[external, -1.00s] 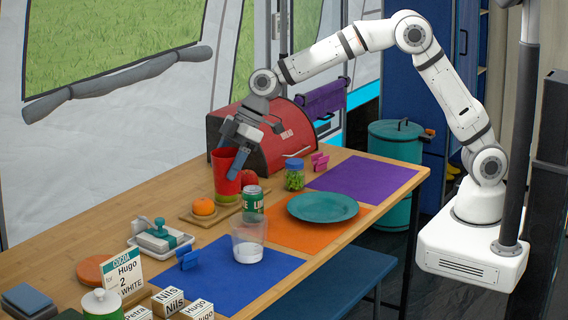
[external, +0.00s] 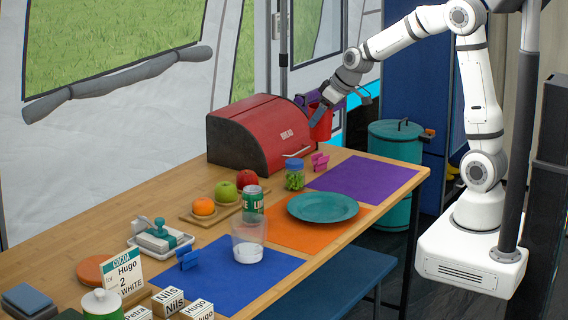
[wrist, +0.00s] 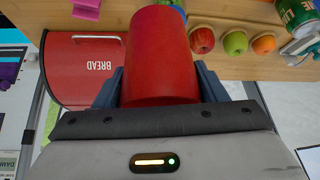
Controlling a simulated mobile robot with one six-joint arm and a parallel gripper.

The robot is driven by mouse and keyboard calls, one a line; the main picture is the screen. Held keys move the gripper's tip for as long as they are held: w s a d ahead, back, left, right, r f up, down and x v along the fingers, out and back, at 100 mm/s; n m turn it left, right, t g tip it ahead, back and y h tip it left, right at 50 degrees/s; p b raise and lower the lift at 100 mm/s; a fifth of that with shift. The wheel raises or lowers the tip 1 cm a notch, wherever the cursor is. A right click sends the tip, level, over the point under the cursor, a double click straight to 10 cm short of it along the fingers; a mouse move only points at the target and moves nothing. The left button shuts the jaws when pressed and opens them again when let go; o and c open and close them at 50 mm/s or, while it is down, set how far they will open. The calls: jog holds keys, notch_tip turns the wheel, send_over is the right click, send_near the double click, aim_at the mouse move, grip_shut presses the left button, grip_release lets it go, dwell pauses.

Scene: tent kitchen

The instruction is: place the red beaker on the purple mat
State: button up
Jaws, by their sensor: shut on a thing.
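The red beaker (external: 321,122) is held in the air by my gripper (external: 318,117), above the far end of the table beside the bread box. In the wrist view the red beaker (wrist: 160,55) fills the middle, with a dark finger on each side of it. The purple mat (external: 362,179) lies flat at the right end of the table, lower than the beaker and to its right. The mat's surface is bare. The beaker is apart from the mat and from the table.
A red bread box (external: 262,137) stands at the back, close to the beaker. A jar with a blue lid (external: 294,175) and a pink clip (external: 320,162) stand by the mat's left edge. A teal plate (external: 323,206) lies on an orange mat (external: 290,236). Apples (external: 226,191) sit on a board.

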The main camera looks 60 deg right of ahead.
jog(key=s+d+m+h, duration=0.1)
jog(key=s+d+m, duration=0.15)
jog(key=d, duration=0.35)
jog(key=shift+n, duration=0.25)
jog(key=f+b, duration=0.2)
jog(key=f, duration=0.3)
jog(key=f+b, duration=0.2)
jog(key=f, duration=0.3)
jog(key=s+f+b, duration=0.1)
jog(key=f+b, duration=0.1)
jog(key=f, duration=0.3)
jog(key=shift+d+f, duration=0.2)
jog(key=shift+f, duration=0.1)
jog(key=shift+f+b, duration=0.15)
jog(key=shift+b, duration=0.2)
jog(key=o, duration=1.1)
jog(key=shift+c, duration=0.2)
